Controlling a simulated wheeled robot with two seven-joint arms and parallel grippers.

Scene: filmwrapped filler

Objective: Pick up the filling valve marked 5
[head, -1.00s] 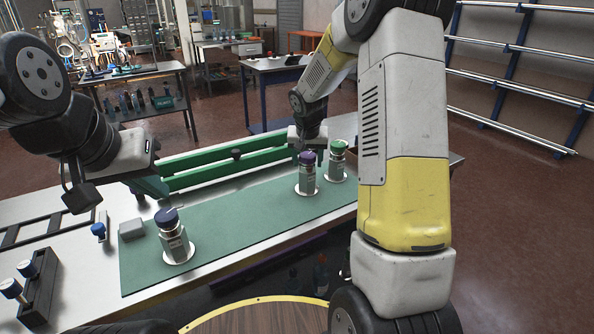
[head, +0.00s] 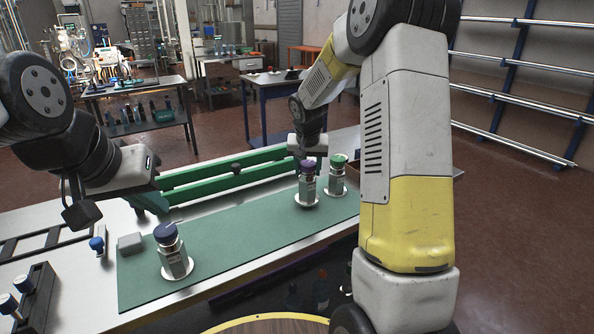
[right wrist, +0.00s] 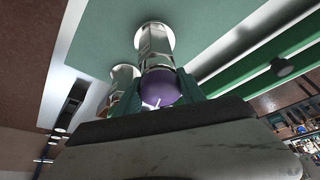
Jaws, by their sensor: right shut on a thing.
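Three silver filling valves stand along the green mat (head: 235,235), each on a white disc. One has a purple cap (head: 308,185), one a green cap (head: 337,180), and one a dark blue cap (head: 172,258) near the mat's left end. Their number marks are too small to read. My right gripper (head: 307,163) is above the purple-capped valve and shut on its cap; the right wrist view shows this purple cap (right wrist: 160,90) between the jaws. Whether it is off its disc is unclear. My left gripper (head: 147,195) hangs over the table's left part, holding nothing visible; its jaw gap is unclear.
Green rails (head: 225,172) run along the mat's far side. A grey block (head: 130,243) and a blue-capped piece (head: 97,245) lie at the left. A dark rack (head: 36,290) stands at front left. The mat's middle is clear.

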